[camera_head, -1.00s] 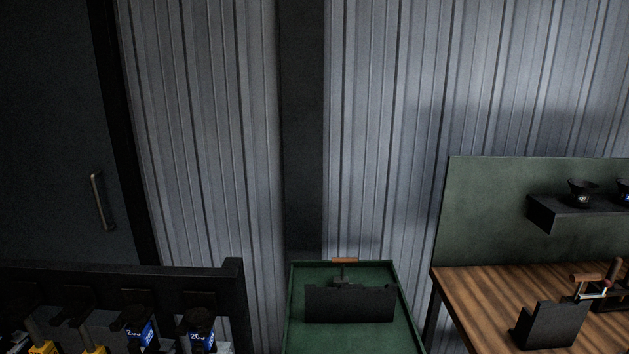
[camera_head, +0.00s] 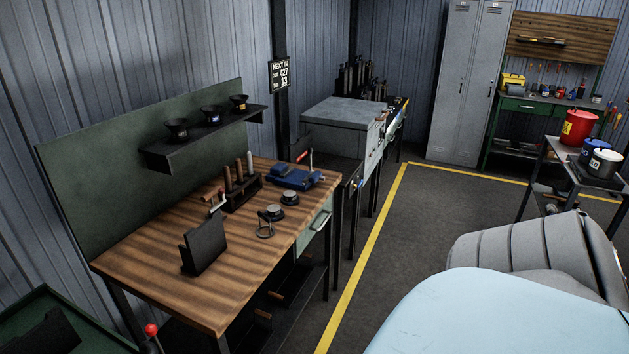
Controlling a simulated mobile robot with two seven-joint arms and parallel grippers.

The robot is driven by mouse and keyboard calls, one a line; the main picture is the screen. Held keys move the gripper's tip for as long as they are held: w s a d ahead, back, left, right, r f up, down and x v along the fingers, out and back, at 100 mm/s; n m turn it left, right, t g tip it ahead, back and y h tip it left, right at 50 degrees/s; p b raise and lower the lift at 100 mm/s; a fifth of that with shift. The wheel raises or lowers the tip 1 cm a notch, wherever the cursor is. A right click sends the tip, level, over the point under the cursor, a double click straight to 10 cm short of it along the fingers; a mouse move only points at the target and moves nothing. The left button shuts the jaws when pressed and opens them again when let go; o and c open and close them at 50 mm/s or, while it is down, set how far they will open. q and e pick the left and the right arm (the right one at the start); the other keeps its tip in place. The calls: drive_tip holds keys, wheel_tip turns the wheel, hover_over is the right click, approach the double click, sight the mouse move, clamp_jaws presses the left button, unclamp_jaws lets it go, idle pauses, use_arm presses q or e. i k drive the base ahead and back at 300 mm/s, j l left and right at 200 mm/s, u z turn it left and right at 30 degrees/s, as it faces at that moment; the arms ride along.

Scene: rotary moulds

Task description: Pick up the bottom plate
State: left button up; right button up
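I cannot tell for sure which thing is the bottom plate. A dark upright plate-like piece (camera_head: 204,246) stands on the wooden workbench (camera_head: 150,270), near its left end. Another dark plate-like piece (camera_head: 48,334) sits in the green tray (camera_head: 22,312) at the lower left corner, cut off by the picture edge. Neither of my grippers shows in this view, so whether they are open or shut is hidden.
The workbench also holds a dark tool rack (camera_head: 243,192), a blue vise-like tool (camera_head: 296,177) and small round pieces (camera_head: 289,198). A shelf (camera_head: 205,140) with black funnels hangs behind. A red-knobbed lever (camera_head: 151,331) stands below the bench front. Floor (camera_head: 410,230) is open beyond the yellow line.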

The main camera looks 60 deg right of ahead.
sight(289, 198)
drive_tip(key=z, duration=1.7)
drive_tip(key=i+l, duration=0.4)
drive_tip(key=l, duration=0.25)
drive_tip(key=i+l, duration=0.2)
drive_tip(key=l+u, duration=0.05)
drive_tip(key=l, duration=0.05)
